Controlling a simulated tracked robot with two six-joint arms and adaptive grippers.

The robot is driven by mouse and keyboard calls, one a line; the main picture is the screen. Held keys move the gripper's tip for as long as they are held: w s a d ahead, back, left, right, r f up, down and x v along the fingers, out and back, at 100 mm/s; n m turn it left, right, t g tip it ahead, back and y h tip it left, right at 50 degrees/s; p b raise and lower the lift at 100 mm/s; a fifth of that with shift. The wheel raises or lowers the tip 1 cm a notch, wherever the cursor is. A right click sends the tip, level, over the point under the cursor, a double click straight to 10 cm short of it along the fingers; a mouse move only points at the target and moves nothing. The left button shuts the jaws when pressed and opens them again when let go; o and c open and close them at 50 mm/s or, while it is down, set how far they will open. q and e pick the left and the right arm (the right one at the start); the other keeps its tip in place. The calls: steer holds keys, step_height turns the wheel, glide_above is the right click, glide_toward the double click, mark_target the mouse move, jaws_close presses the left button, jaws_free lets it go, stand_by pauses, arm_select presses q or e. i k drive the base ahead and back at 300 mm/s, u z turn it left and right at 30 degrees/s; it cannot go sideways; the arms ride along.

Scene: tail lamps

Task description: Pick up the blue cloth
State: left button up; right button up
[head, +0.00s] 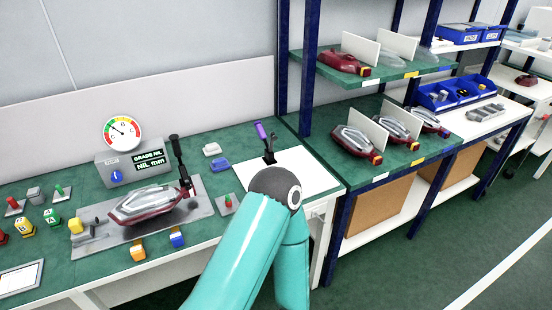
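A small blue folded piece that looks like the blue cloth (220,164) lies on the green bench top (110,190), right of the grey gauge box. A pale grey-white block (212,149) lies just behind it. Nothing is touching the blue piece from above. One of my teal arms rises from the bottom centre and bends at a dark grey joint, right of and nearer than the blue piece.
A red lamp (148,203) lies on a grey plate with a black upright lever. A grey box (134,166) carries a round dial. A black stand with a purple top (262,133) stands on a white sheet (293,166). Shelves with lamps are at right.

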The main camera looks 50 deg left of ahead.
mark_target(217, 164)
steer(key=z, duration=0.2)
steer(key=k, duration=1.15)
steer(key=u, duration=1.1)
steer(key=i, duration=0.95)
steer(key=z, duration=0.05)
